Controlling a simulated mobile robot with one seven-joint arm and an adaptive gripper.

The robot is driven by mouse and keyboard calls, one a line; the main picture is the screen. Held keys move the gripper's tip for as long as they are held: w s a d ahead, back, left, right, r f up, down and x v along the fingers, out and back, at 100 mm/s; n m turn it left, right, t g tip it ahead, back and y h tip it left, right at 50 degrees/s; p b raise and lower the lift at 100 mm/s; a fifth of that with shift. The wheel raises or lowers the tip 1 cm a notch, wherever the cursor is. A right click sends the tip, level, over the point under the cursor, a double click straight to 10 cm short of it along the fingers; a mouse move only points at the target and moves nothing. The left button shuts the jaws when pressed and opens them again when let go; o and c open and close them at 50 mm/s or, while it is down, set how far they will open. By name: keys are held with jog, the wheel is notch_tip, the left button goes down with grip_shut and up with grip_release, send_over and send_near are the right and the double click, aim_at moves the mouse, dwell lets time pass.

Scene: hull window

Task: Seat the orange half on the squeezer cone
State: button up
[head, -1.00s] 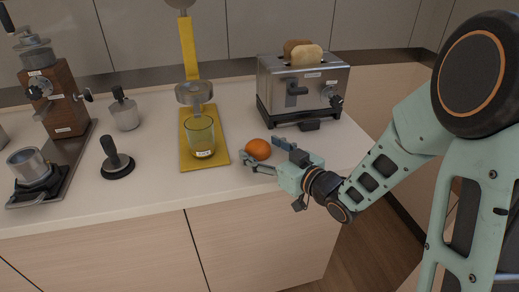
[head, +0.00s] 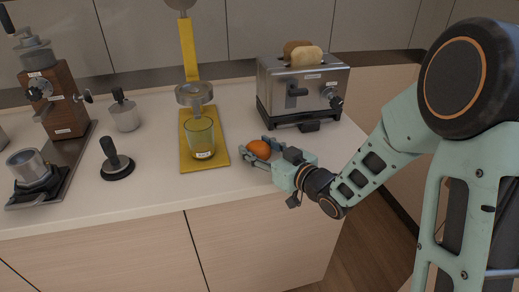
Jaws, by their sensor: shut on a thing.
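The orange half (head: 259,149) is a small rounded orange thing at the counter's front right, between the fingers of my gripper (head: 257,153). My gripper is shut on it, low over the counter; I cannot tell whether the orange touches the counter. The squeezer (head: 190,55) is yellow with a raised arm and a metal cup (head: 195,95) left of and behind my gripper. The cone inside the cup is not clear to see. A greenish glass (head: 200,138) stands under the cup on the yellow base (head: 191,165).
A toaster (head: 300,90) with bread stands behind my gripper at right. A tamper (head: 116,160), a metal jug (head: 125,115), a wooden grinder (head: 62,105) and a small pot (head: 29,166) stand left. The counter (head: 150,190) is clear in front.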

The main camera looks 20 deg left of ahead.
aim_at(258, 143)
jog(key=shift+r+p, duration=0.4)
jog(key=shift+r, duration=0.3)
jog(key=shift+c, duration=0.6)
jog(key=shift+r+p, duration=3.2)
jog(key=shift+r, duration=1.25)
jog(key=shift+d, duration=0.1)
